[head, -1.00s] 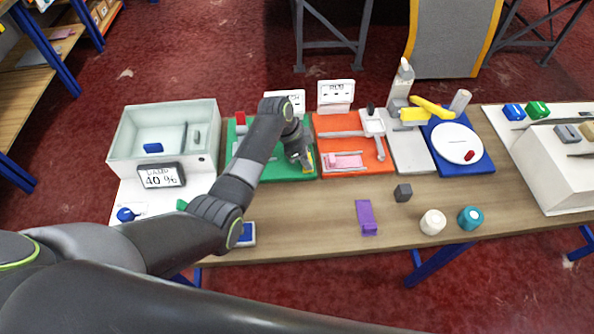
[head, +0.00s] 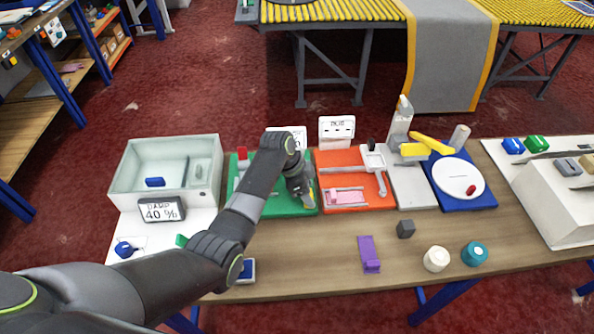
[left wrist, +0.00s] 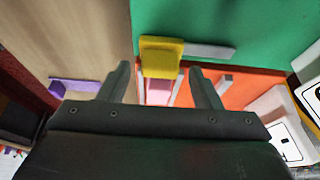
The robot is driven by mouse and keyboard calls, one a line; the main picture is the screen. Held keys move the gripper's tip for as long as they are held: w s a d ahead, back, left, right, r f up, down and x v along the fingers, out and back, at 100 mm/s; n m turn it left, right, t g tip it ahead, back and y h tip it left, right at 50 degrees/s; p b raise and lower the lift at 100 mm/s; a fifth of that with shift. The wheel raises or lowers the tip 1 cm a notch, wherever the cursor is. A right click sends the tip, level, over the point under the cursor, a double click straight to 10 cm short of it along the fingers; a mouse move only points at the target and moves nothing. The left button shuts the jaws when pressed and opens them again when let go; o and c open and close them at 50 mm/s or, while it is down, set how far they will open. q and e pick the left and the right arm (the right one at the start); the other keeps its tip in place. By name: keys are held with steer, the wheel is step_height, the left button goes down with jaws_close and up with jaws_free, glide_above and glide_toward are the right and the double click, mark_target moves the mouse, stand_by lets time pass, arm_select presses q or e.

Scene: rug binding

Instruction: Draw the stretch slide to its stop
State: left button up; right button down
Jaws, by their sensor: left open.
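A green board (head: 239,174) lies on the table, mostly behind my left arm. A yellow block (left wrist: 161,57) with a grey rail (left wrist: 205,51) beside it sits at the green board's edge in the left wrist view. It looks like the slide's handle, though no label shows. My left gripper (left wrist: 163,88) is open, one finger to each side below the yellow block, with nothing visibly held. In the head view, my left gripper (head: 306,198) is over the green board's right end; its fingertips are hard to make out. My right gripper is not in view.
An orange board (head: 352,159) with a pink strip (head: 346,198) adjoins on the right. A purple block (head: 369,254), dark cube (head: 405,229), white knob (head: 436,259) and teal knob (head: 474,254) stand in front. A pale bin (head: 133,165) is at left.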

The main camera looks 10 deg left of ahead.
arm_select(q)
steer(key=b+v, duration=0.2)
steer(key=v, duration=1.4)
steer(key=shift+r, duration=0.35)
steer(key=shift+s+f, duration=0.1)
steer(key=shift+s, duration=0.05)
